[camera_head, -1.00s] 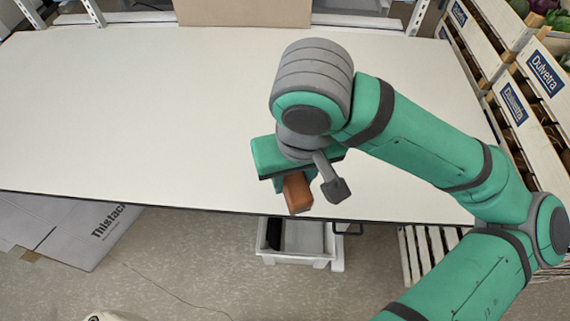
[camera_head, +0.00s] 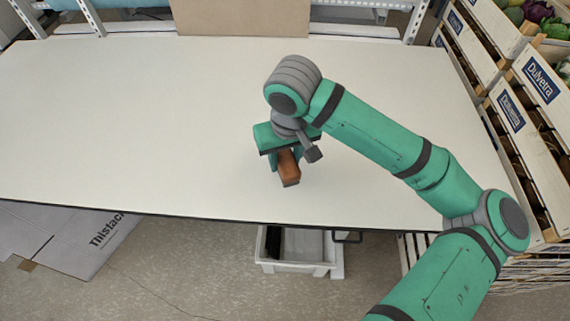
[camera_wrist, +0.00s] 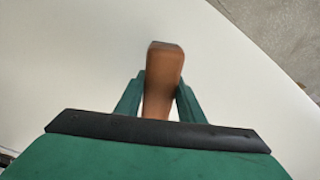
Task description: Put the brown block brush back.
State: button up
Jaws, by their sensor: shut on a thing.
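The brown block brush (camera_head: 289,169) is over the white table, near its front edge, in the head view. My gripper (camera_head: 287,158) is shut on it. In the wrist view the brush (camera_wrist: 163,75) stands out between the two green fingers of my gripper (camera_wrist: 158,97). Part of the brush is hidden by the gripper. I cannot tell whether the brush touches the table top.
The white table (camera_head: 130,120) is otherwise bare and wide open to the left. A white bin (camera_head: 297,262) with something black inside is on the floor below the front edge. A cardboard panel (camera_head: 240,18) stands at the back. Wooden crates (camera_head: 517,118) stand at the right.

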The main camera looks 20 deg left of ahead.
aim_at(288, 158)
jog(key=shift+w+a+f, duration=0.1)
jog(key=shift+w+f, duration=0.15)
jog(key=shift+f, duration=0.1)
jog(key=shift+w+f, duration=0.2)
jog(key=shift+f, duration=1.5)
jog(key=shift+f, duration=0.15)
jog(key=o, duration=1)
jog(key=r, duration=0.4)
jog(key=s+r, duration=0.1)
jog(key=r, duration=0.3)
jog(key=d+r, duration=0.1)
jog(key=r, duration=0.3)
jog(key=shift+s+r, duration=0.1)
jog(key=shift+s, duration=0.15)
jog(key=shift+d, duration=0.1)
